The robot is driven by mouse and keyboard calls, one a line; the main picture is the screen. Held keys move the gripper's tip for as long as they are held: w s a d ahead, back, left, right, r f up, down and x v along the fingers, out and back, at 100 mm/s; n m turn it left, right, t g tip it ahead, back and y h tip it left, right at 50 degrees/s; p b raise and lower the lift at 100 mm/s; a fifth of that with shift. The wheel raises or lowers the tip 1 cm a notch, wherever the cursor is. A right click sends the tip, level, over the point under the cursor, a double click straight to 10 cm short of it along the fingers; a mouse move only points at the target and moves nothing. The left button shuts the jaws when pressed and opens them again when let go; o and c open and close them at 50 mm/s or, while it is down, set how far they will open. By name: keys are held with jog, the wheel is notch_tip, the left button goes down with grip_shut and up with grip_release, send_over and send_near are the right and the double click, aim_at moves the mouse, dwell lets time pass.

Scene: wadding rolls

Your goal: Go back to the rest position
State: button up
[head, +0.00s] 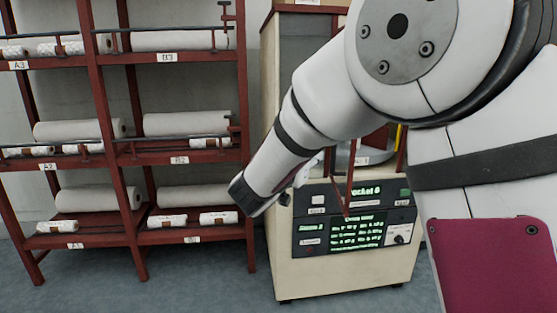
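My arm reaches in from the upper right of the head view, with its wrist angled down and to the left. My gripper (262,204) is at the end of it, in front of the gap between the red shelf rack (244,160) and the cream machine (338,276). The gripper is small and dark here and its fingers are mostly hidden by the wrist, so I cannot see whether they are apart or hold anything. White wadding rolls (78,130) lie on the rack's shelves, apart from the gripper.
The rack has labelled bays, with large rolls behind and small rolls (218,218) in front. The machine has a lit green display (357,230) and partly stands behind my arm. Blue-grey floor (190,285) is clear in front of the rack.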

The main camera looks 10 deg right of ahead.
jog(key=s+a+r+n+g+y, duration=0.1)
jog(key=s+a+n+y, duration=0.25)
jog(key=s+y, duration=0.25)
jog(key=s+a+r+n+g+y, duration=0.1)
jog(key=s+a+n+g+y, duration=0.2)
jog(key=s+y, duration=0.4)
jog(key=s+d+f+g+h, duration=0.1)
jog(key=s+d+f+g, duration=0.25)
jog(key=s, duration=0.95)
jog(key=s+d+f+n+g+h, duration=0.1)
jog(key=s+d+f+g, duration=0.25)
jog(key=s, duration=0.85)
jog(key=s+d+f+g+h, duration=0.1)
jog(key=s+d+f+g, duration=0.25)
jog(key=s, duration=0.95)
notch_tip(320, 180, up, 29)
jog(key=t+p, duration=0.4)
jog(key=p, duration=2.2)
jog(key=shift+w+d+f, duration=0.15)
jog(key=shift+w+d, duration=0.25)
